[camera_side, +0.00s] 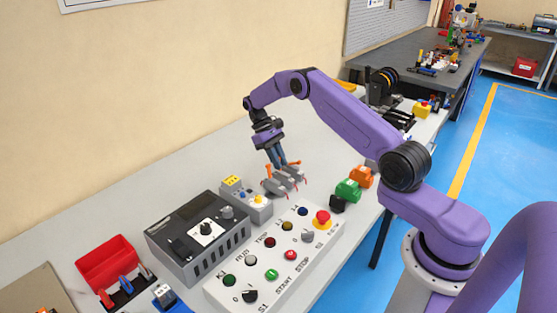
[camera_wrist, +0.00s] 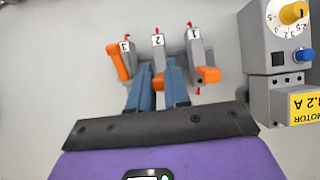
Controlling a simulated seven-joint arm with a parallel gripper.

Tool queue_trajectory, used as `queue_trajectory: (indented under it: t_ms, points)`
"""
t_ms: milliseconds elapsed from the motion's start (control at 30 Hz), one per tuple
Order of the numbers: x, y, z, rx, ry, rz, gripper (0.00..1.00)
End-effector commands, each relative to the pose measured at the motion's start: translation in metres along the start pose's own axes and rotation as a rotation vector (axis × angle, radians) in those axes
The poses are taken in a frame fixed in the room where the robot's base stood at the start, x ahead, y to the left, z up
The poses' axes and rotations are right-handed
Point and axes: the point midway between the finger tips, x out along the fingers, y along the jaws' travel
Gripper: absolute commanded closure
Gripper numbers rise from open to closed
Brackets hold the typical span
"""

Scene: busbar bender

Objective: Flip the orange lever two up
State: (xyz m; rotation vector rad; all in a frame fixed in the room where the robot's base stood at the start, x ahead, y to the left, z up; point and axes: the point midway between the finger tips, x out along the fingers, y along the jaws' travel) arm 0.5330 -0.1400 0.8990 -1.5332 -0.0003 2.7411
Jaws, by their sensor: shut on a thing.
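Three small grey switch blocks stand side by side, labelled 1, 2 and 3. The wrist view shows block 1 (camera_wrist: 194,45), block 2 (camera_wrist: 158,48) in the middle and block 3 (camera_wrist: 127,52). The orange lever of block 3 (camera_wrist: 118,66) shows at the left, and that of block 1 (camera_wrist: 209,75) at the right. My gripper (camera_side: 278,166) points down over the blocks. Its blue fingers (camera_wrist: 158,75) straddle block 2 and are shut at its lever.
A grey motor unit (camera_wrist: 272,60) with a yellow knob is close on the right in the wrist view. In the side view, a button panel (camera_side: 275,260) with a red stop button lies in front, and green and orange blocks (camera_side: 348,189) stand to the right.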

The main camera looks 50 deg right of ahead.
Motion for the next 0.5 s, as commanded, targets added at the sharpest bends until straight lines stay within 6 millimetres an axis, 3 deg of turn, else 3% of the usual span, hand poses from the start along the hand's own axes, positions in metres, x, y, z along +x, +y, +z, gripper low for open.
queue_trajectory:
  t_ms: [267,300,367,500]
  points:
    - [-0.0006,-0.0001,-0.0009,0.000,0.005,0.001,1.00]
    - [-0.0007,-0.0001,-0.0009,0.000,0.005,0.002,0.73]
    - [-0.0006,-0.0001,-0.0010,0.000,0.005,0.001,0.57]
    - [-0.0005,-0.0002,-0.0007,0.000,0.004,0.001,0.57]
